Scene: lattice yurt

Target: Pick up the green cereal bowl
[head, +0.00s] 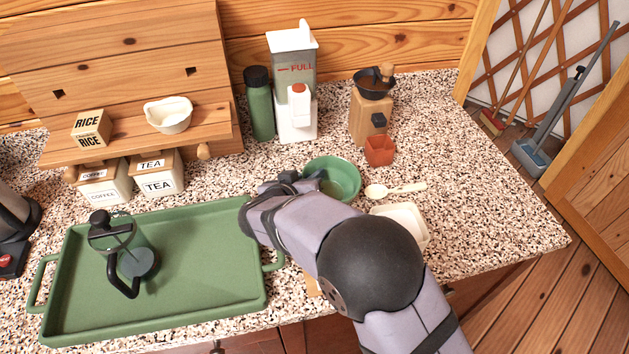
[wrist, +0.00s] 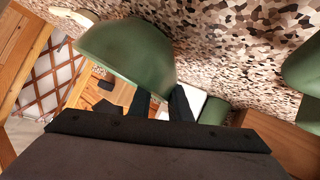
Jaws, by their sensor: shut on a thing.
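The green cereal bowl (head: 343,172) is upright or nearly so on the right half of the counter in the head view, left of a cream spoon. My gripper (head: 300,182) reaches its left side, and my arm hides part of the near side. In the wrist view the bowl (wrist: 125,50) fills the upper middle, and my dark fingers (wrist: 160,104) meet its edge. My gripper is shut on the bowl. Whether the bowl's base touches the counter is not clear.
The cream spoon (head: 395,189) and a white dish (head: 405,218) lie close right. A green tray (head: 205,255) with a French press (head: 125,250) is left. A terracotta cup (head: 379,150), a grinder (head: 370,110) and a white dispenser (head: 292,85) stand behind. The far right counter is clear.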

